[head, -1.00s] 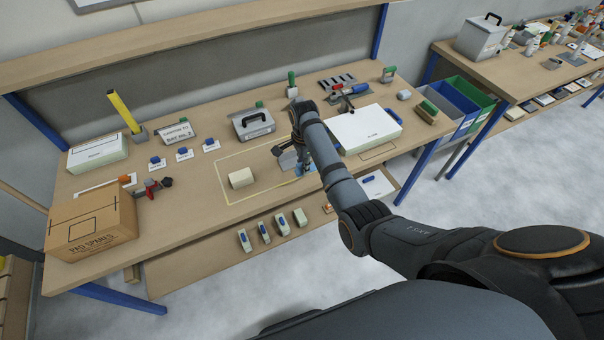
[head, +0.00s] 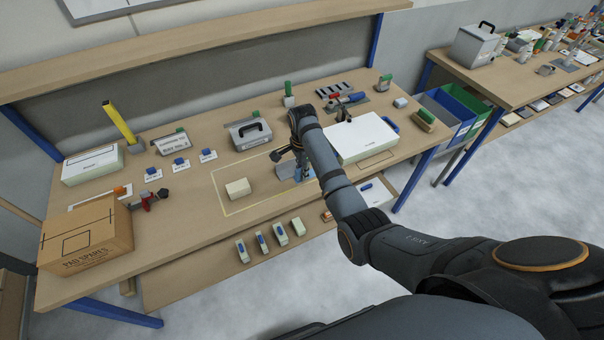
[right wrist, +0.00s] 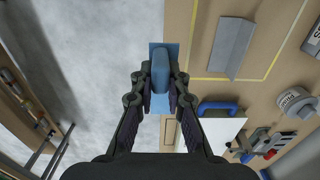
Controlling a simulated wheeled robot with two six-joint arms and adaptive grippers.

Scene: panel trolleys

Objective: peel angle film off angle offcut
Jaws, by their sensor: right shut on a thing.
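My right gripper (right wrist: 160,88) is shut on the blue angle film (right wrist: 157,52), with a thick blue part between its fingers and a flat blue sheet showing beyond and below them. The grey angle offcut (right wrist: 232,47) lies on the bench inside the yellow outline, to the right of the film in the right wrist view and apart from it. In the head view the offcut (head: 289,173) is partly hidden by my right gripper (head: 304,172). In the right wrist view the film appears over the bench's front edge and the floor. My left gripper is not in view.
A cream block (head: 238,188) sits inside the yellow outline. A white case (head: 362,138) with a blue handle stands right of my arm. A cardboard box (head: 85,235) is at the bench's left end. A shelf with several small blocks runs below the front edge.

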